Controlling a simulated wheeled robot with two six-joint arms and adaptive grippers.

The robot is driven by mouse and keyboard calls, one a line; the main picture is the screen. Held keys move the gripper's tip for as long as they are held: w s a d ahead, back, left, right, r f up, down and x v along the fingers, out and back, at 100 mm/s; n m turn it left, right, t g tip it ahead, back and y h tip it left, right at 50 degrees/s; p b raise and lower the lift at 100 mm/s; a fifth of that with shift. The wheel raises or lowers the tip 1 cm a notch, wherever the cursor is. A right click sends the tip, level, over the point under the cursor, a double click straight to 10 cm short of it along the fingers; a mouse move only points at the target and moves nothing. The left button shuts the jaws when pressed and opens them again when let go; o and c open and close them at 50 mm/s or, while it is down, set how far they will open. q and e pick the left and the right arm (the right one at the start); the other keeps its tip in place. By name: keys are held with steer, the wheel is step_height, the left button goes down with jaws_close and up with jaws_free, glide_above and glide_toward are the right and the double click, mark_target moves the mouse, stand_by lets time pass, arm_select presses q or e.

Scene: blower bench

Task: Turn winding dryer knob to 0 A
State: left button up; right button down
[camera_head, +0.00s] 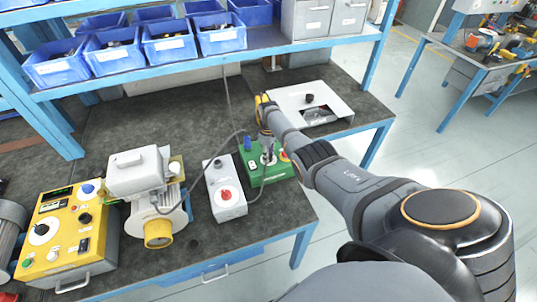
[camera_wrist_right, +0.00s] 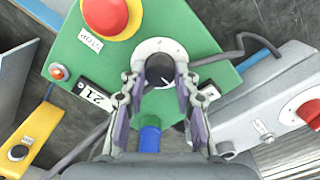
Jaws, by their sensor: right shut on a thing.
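The green box (camera_head: 275,177), apparently the winding dryer, stands on the bench at centre in the head view. My right gripper (camera_wrist_right: 161,80) is shut on the black knob, one finger on each side. The right gripper (camera_head: 268,153) partly hides the box top in the head view. The dial marks are hard to read. My left gripper is not in view.
A grey box with a red knob (camera_head: 226,195) stands just left of the green box. Further left are a blower with a yellow outlet (camera_head: 158,233) and a yellow control box (camera_head: 72,215). Blue bins (camera_head: 168,45) fill the shelf above.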

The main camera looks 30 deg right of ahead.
steer(key=n, duration=0.4)
steer(key=shift+f+n, duration=0.1)
steer(key=shift+n, duration=2.5)
steer(key=c, duration=1)
jaws_free()
step_height(320, 180, up, 12)
